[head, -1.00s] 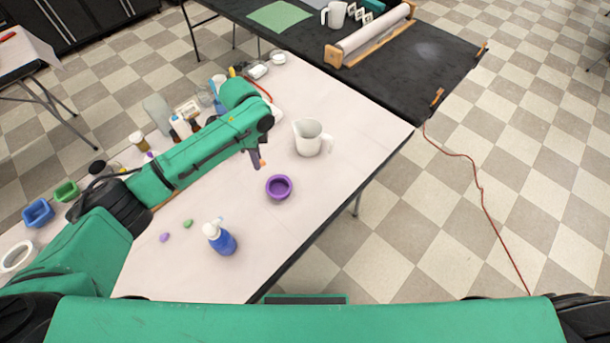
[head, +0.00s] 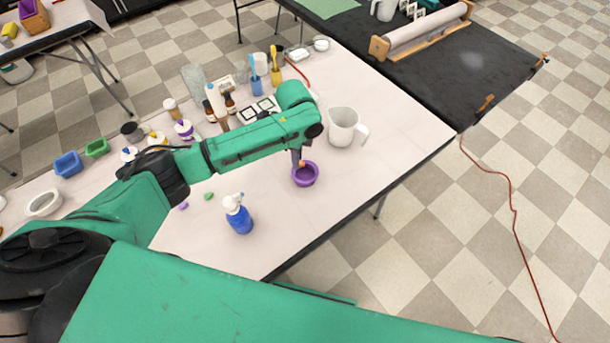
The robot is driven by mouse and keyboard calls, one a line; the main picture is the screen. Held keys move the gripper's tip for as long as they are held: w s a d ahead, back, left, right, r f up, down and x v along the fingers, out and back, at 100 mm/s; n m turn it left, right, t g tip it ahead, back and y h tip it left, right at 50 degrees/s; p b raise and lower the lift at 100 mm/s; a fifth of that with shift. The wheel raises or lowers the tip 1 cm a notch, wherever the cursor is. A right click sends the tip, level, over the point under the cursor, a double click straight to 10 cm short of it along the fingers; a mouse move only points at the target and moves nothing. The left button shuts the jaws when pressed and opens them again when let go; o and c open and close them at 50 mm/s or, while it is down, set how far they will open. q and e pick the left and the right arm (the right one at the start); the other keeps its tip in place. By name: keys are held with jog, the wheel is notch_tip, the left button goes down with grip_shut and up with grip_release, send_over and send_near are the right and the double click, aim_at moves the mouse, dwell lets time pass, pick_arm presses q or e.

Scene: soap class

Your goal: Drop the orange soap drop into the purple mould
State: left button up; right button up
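The purple mould (head: 306,180) is a small round cup standing on the pale table, right of centre in the head view. My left gripper (head: 300,161) points down at the mould's far rim. A small orange bit, the soap drop (head: 302,163), shows at its fingertips, over or just inside the mould's opening. The fingers look closed around the drop, though they are small and partly hidden by the wrist. My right gripper is not in view.
A white jug (head: 343,127) stands just behind the mould. A blue spray bottle (head: 239,217) stands in front left. Purple (head: 183,206) and green (head: 208,196) soap drops lie left. Bottles and cups crowd the back. The table right of the mould is clear.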

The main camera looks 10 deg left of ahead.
pick_arm(q)
jog(key=o, duration=0.3)
notch_tip(320, 180, up, 15)
jog(key=shift+f+b, duration=0.15)
jog(key=shift+b, duration=0.5)
jog(key=shift+f, duration=0.1)
